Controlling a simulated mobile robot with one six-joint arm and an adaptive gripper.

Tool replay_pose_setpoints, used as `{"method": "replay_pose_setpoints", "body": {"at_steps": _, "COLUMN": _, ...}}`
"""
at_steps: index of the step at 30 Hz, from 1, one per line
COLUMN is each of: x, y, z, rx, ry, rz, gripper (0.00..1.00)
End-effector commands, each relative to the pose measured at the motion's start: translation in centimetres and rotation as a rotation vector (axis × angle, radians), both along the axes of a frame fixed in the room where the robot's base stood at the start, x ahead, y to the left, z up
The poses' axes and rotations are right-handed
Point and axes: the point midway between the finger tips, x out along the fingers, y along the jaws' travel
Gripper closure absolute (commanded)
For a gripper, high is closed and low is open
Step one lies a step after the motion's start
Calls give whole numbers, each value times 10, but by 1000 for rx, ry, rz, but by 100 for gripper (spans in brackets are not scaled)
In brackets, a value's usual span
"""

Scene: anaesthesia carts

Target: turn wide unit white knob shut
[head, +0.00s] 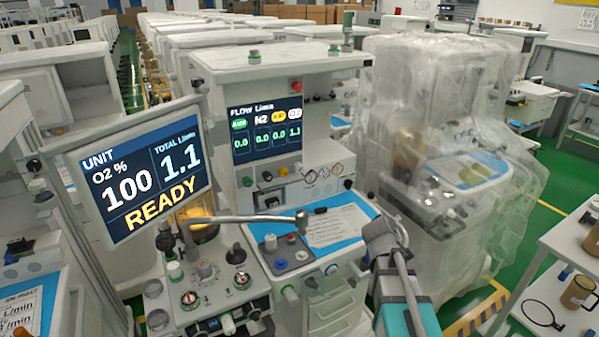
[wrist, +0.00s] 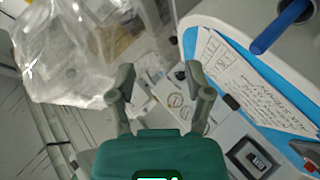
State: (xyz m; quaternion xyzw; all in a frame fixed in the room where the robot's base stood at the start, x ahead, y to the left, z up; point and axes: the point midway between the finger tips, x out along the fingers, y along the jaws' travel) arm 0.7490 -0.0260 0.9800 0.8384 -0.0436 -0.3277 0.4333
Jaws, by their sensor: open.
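The wide unit (head: 290,70) stands in the middle of the head view, with a flow screen (head: 267,130) reading 0.0, 0.0, 0.0 and 1.1. The 1.1 is under the white label at the right end. A row of small knobs sits on the panel below the screen. The white knob (head: 298,167) appears to be the right-hand one, small and pale, its turn angle unreadable. My gripper (wrist: 159,72) is open and empty in the wrist view, with its fingers wide apart. In the head view my arm is at the lower right, apart from the knobs. I cannot make out the white knob in the wrist view.
A tilted screen (head: 140,172) reads 100, 1.1 and READY at the left. A metal bar (head: 245,218) crosses before the wide unit. Its blue worktop carries a paper sheet (head: 335,226), also in the wrist view (wrist: 245,85). A plastic-wrapped machine (head: 440,120) stands close on the right.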

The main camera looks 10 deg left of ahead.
Motion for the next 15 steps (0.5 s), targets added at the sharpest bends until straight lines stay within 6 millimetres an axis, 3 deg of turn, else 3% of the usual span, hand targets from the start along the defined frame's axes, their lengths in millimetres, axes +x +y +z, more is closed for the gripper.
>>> {"method": "replay_pose_setpoints", "body": {"at_steps": 1, "x": 16, "y": 7, "z": 6, "rx": -60, "ry": -45, "rz": 55, "gripper": 35}}
{"method": "replay_pose_setpoints", "body": {"at_steps": 6, "x": 54, "y": 35, "z": 37, "rx": -285, "ry": -193, "rz": 260, "gripper": 35}}
{"method": "replay_pose_setpoints", "body": {"at_steps": 15, "x": 94, "y": 118, "z": 72, "rx": -682, "ry": -413, "rz": 661, "gripper": 35}}
